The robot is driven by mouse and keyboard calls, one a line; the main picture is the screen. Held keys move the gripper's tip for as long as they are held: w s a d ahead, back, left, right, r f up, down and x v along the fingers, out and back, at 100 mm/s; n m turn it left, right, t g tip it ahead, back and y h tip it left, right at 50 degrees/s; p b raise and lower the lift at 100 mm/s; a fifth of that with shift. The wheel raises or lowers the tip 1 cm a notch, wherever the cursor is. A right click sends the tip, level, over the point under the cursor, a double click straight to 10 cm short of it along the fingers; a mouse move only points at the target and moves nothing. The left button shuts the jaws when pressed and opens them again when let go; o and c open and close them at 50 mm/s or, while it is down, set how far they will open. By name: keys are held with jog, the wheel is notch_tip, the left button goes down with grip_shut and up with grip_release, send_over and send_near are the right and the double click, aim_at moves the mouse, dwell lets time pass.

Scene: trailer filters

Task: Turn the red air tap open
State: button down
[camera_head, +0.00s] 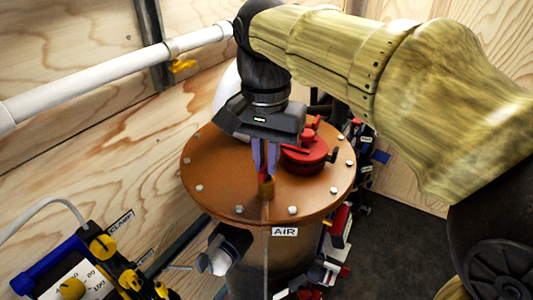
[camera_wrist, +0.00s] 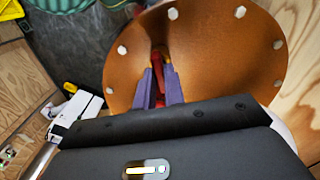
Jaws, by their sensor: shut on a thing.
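The red air tap (camera_wrist: 166,77) has a slim red handle above a small brass fitting (camera_head: 266,188) on the round copper-coloured lid (camera_head: 213,172). A label reading AIR (camera_head: 285,231) is on the front of the vessel just below the lid. My gripper (camera_head: 265,172) points down over the lid, its purple fingers shut on the tap's red handle. The wrist view shows the fingers (camera_wrist: 160,88) on both sides of the handle. Fingers hide part of the handle, so I cannot tell exactly how far it is turned.
A larger red cap (camera_head: 306,153) stands on the lid right beside my gripper. White bolts ring the lid edge. A white pipe with a yellow valve (camera_head: 182,66) runs along the wall at upper left. A blue and yellow gauge unit (camera_head: 85,270) is at lower left.

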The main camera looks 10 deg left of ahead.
jog(key=n+p, duration=0.2)
jog(key=n, duration=0.1)
jog(key=shift+r+n, duration=0.2)
jog(key=shift+n, duration=0.1)
jog(key=n+p, duration=0.2)
jog(key=n, duration=0.2)
jog(key=shift+n+p, duration=0.3)
jog(key=shift+p, duration=0.1)
jog(key=n+p, duration=0.2)
jog(key=n, duration=0.2)
jog(key=shift+n, duration=0.3)
jog(key=n+p, duration=0.1)
jog(key=n, duration=0.3)
jog(key=shift+f+p, duration=0.1)
jog(key=shift+p, duration=0.2)
jog(key=shift+w, duration=0.1)
jog(key=c, duration=1.5)
grip_release()
jog(key=shift+f, duration=0.1)
